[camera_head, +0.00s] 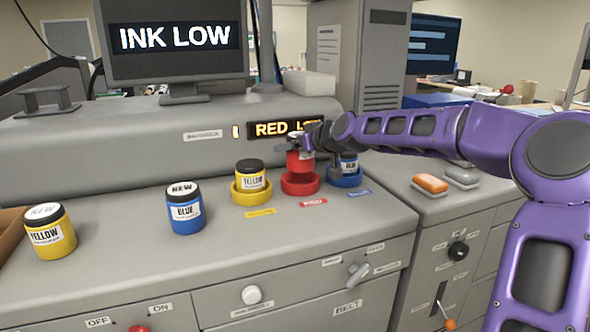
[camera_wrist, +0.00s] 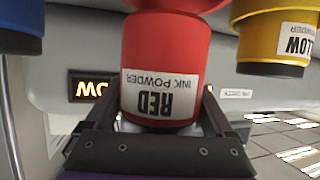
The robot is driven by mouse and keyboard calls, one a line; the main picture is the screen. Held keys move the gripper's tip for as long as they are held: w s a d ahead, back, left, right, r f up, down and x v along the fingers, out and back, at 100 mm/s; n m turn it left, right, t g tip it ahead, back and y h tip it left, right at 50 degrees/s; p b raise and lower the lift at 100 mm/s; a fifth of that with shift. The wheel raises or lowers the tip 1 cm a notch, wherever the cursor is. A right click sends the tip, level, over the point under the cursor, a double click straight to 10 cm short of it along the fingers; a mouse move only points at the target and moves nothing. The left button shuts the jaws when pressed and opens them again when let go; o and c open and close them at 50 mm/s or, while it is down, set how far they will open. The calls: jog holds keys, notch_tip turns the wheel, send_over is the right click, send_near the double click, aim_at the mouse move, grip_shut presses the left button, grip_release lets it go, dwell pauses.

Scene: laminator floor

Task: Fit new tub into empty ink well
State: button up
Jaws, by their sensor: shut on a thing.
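My gripper (camera_head: 308,138) is shut on a red tub (camera_head: 299,163), near its lid end. In the wrist view the tub (camera_wrist: 165,60) appears upside down between the fingers (camera_wrist: 150,125), its label reading RED INK POWDER. The tub is upright over the red ink well (camera_head: 300,186), its lower end at the ring. I cannot tell whether it is seated. The yellow well (camera_head: 252,197) holds a yellow tub (camera_head: 250,176) on the left. The blue well (camera_head: 345,181) holds a blue tub (camera_head: 348,164) on the right, partly hidden by my gripper.
A yellow tub (camera_head: 48,232) and a blue tub (camera_head: 185,208), both with lids marked NEW, stand on the grey top to the left. The amber display (camera_head: 285,128) behind the wells is partly hidden. A monitor (camera_head: 175,38) reads INK LOW. Orange and grey blocks (camera_head: 430,184) lie at right.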

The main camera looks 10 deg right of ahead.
aim_at(309, 161)
jog(key=shift+f+b, duration=0.45)
jog(key=shift+f, duration=2.35)
jog(key=o, duration=1.4)
jog(key=shift+o, duration=0.2)
jog(key=shift+r, duration=0.1)
jog(key=shift+r+p, duration=0.3)
jog(key=shift+p, duration=0.1)
jog(key=shift+s+d, duration=0.2)
jog(key=shift+s, duration=0.05)
jog(key=v, duration=1)
jog(key=shift+s+r, duration=0.15)
jog(key=shift+s, duration=0.1)
jog(key=shift+s+d+r, duration=0.1)
jog(key=shift+s+r, duration=0.05)
jog(key=shift+s, duration=0.2)
